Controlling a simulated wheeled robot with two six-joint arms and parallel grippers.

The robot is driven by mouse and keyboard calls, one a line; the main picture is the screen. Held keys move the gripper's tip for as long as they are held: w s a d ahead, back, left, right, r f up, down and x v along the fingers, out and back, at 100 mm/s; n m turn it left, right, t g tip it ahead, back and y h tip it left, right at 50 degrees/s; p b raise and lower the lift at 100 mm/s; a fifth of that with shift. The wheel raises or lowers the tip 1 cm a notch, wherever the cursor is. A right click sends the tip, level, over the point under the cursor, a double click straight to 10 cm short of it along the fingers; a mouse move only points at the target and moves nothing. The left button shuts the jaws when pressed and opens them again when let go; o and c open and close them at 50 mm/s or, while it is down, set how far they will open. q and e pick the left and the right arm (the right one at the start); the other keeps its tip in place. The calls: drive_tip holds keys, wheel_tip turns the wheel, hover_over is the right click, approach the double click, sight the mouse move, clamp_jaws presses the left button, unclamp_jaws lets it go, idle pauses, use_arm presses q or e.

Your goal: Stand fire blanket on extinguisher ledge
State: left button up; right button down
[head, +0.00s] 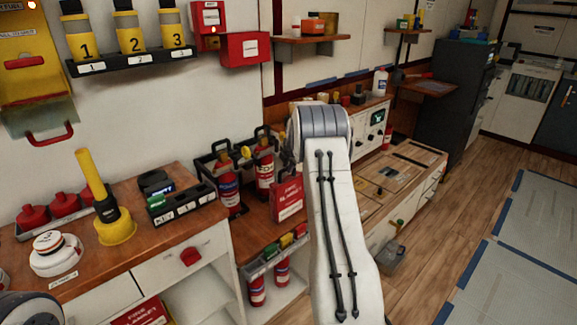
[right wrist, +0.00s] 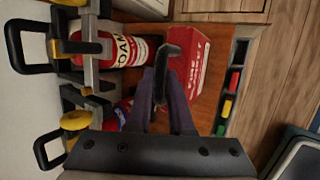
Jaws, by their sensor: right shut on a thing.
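The fire blanket, a red box with white lettering (head: 288,198), is upright at the right end of the wooden extinguisher ledge (head: 250,241), beside the extinguishers. I cannot tell whether its base touches the ledge. It also shows in the right wrist view (right wrist: 190,62), close to the FOAM extinguisher (right wrist: 112,50). My right gripper (right wrist: 168,72) is shut on the fire blanket; in the head view my arm largely hides the gripper.
Two extinguishers (head: 264,170) stand in black brackets left of the blanket. A rack of coloured pieces (head: 276,252) is on the ledge's front. Another red FIRE BLANKET box (head: 139,313) is in the left cabinet. A panelled bench (head: 405,165) is to the right.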

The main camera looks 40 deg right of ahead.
drive_tip(key=c, duration=0.8)
unclamp_jaws()
drive_tip(key=shift+r, duration=0.15)
drive_tip(key=v, duration=1.2)
drive_tip(key=shift+b, duration=0.4)
